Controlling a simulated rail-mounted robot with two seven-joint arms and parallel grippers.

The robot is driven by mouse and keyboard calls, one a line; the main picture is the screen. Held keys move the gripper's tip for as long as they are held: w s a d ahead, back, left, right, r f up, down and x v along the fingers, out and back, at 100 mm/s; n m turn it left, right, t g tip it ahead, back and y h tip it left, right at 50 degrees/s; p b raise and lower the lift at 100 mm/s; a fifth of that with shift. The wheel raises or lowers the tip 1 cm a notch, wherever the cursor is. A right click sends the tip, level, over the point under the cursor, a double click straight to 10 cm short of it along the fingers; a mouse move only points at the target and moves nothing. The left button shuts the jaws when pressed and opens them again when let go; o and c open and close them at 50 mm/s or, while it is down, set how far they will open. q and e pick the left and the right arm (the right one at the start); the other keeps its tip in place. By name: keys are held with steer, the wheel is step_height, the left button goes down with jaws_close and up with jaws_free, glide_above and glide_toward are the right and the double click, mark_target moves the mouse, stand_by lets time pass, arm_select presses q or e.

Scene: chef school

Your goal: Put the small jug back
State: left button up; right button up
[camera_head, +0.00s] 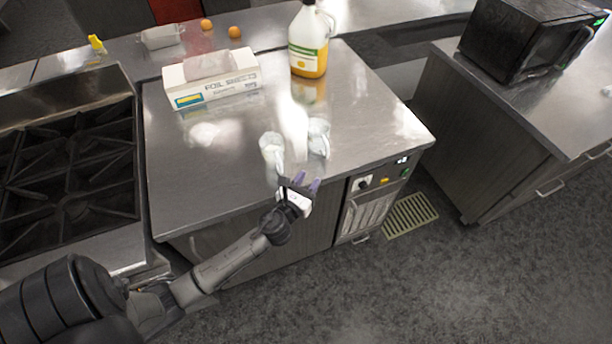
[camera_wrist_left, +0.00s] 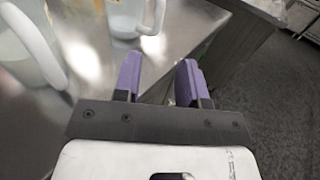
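Two pale translucent jugs stand upright side by side near the front of the steel counter. The left jug (camera_head: 271,148) has its handle toward my gripper, and the right jug (camera_head: 318,136) stands just beside it. I cannot tell surely which is the small one. My left gripper (camera_head: 299,184) is at the counter's front edge, just in front of both jugs, open and empty. In the left wrist view, its purple fingers (camera_wrist_left: 159,76) are apart, with the left jug (camera_wrist_left: 28,48) at the left edge and the right jug (camera_wrist_left: 128,16) beyond the fingers. My right gripper is not in view.
A foil box (camera_head: 212,80) and a juice bottle (camera_head: 308,45) stand at the back of the counter (camera_head: 190,165). A gas stove (camera_head: 70,170) is on the left. A black microwave (camera_head: 520,38) stands on the right counter. The counter's front left is clear.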

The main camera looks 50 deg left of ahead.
arm_select(q)
steer(key=s+d+f+n+g+h, duration=0.1)
steer(key=s+d+n+g, duration=0.3)
steer(key=s+n, duration=0.5)
steer(key=s+d+f+n+g+h, duration=0.2)
steer(key=s+d+n+g, duration=0.3)
steer(key=s+n, duration=0.4)
steer(key=s+d+f+n+g+h, duration=0.2)
steer(key=s+d+n+g, duration=0.2)
steer(key=s+n, duration=0.5)
steer(key=d+n, duration=0.1)
steer(key=n, duration=0.2)
steer(key=shift+f+n+g, duration=0.15)
steer(key=shift+n+g, duration=0.15)
